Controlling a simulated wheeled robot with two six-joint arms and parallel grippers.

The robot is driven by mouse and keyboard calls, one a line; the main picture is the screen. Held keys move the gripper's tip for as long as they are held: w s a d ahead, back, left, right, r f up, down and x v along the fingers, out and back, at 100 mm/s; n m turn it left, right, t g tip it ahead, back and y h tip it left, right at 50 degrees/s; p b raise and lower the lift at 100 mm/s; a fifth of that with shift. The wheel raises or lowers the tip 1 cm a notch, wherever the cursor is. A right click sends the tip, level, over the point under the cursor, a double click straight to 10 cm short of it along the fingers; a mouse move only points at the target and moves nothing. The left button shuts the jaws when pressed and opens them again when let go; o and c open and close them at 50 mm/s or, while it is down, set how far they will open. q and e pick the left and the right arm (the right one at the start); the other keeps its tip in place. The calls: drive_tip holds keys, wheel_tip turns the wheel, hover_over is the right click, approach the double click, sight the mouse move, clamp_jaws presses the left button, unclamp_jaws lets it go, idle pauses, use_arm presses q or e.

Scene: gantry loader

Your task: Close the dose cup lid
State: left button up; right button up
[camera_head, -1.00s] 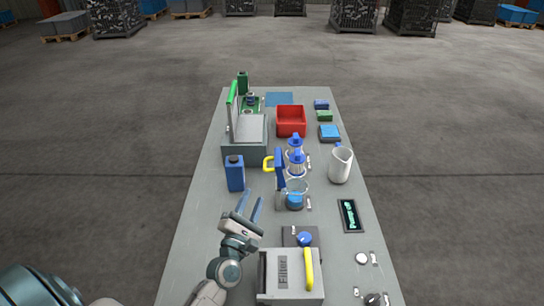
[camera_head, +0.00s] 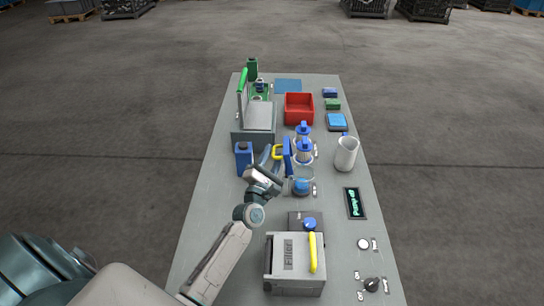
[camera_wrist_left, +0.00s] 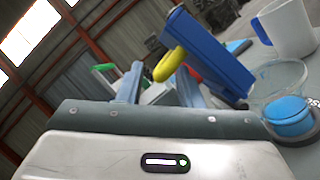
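The dose cup (camera_head: 303,188) is a clear cup with blue in its base; it also shows at the right of the left wrist view (camera_wrist_left: 279,78). Its lid (camera_head: 288,158) is a blue panel standing open at the cup's left side. A yellow handle (camera_head: 277,152) sticks out from the lid; both lid (camera_wrist_left: 212,58) and handle (camera_wrist_left: 170,64) show in the left wrist view. My left gripper (camera_head: 270,154) is open and empty, its fingers (camera_wrist_left: 160,84) just short of the handle. I cannot tell whether they touch it. My right gripper is not in view.
A blue bottle (camera_head: 243,159) stands close left of my left gripper. A filter box (camera_head: 295,262) with a yellow handle is in front.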

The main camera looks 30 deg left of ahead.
use_arm(q)
clamp_jaws()
drive_tip(key=shift+r, duration=0.1)
